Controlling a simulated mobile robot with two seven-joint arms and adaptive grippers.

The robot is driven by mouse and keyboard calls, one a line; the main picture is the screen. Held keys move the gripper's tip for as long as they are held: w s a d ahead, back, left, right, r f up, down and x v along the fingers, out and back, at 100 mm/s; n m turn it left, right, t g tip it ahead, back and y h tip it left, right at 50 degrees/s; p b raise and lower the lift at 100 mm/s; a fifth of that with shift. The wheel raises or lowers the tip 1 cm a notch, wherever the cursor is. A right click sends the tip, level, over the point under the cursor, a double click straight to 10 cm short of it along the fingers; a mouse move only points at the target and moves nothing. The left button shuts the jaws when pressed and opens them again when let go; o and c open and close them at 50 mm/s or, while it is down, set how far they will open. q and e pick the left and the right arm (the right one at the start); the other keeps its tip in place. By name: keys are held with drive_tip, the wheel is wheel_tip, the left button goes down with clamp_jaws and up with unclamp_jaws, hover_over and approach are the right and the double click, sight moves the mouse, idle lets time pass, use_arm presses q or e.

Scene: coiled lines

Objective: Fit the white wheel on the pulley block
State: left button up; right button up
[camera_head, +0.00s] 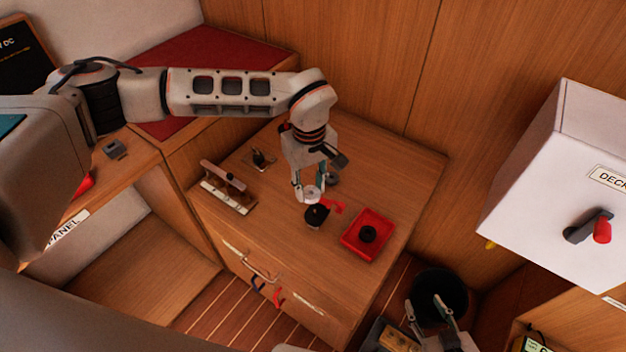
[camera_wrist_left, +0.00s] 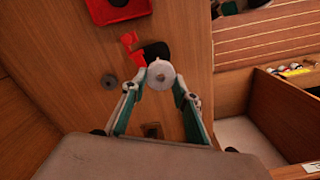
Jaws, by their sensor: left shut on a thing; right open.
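My left gripper (camera_head: 310,196) is shut on the white wheel (camera_head: 313,191), a small pale disc with a central hub. The wheel also shows between the fingertips in the left wrist view (camera_wrist_left: 160,75). A dark round piece (camera_head: 317,216) with a red part (camera_head: 336,206) beside it is just in front of the wheel. A small fitting with an upright pin (camera_head: 258,159) stands on the cabinet top, back left of the wheel, and shows between the fingers in the wrist view (camera_wrist_left: 152,130). I cannot tell which is the pulley block. My right gripper (camera_head: 424,304) is open and empty.
A red tray (camera_head: 385,222) holding a black ring (camera_head: 368,234) is to the right on the cabinet top. A grey round piece (camera_head: 333,179) lies behind the wheel. A rack with brown handles (camera_head: 228,197) is at left. A black bin (camera_head: 455,290) stands by my right gripper.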

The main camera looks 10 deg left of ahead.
sight(314, 192)
use_arm(q)
drive_tip(key=shift+d+f+n, duration=0.3)
drive_tip(key=shift+d+f, duration=0.1)
drive_tip(key=shift+d, duration=0.1)
drive_tip(key=shift+f+b, duration=0.95)
drive_tip(key=shift+f, duration=0.45)
drive_tip(key=shift+f+b, duration=0.35)
drive_tip(key=shift+f, duration=0.45)
drive_tip(key=shift+f, duration=0.45)
drive_tip(key=shift+r, duration=0.35)
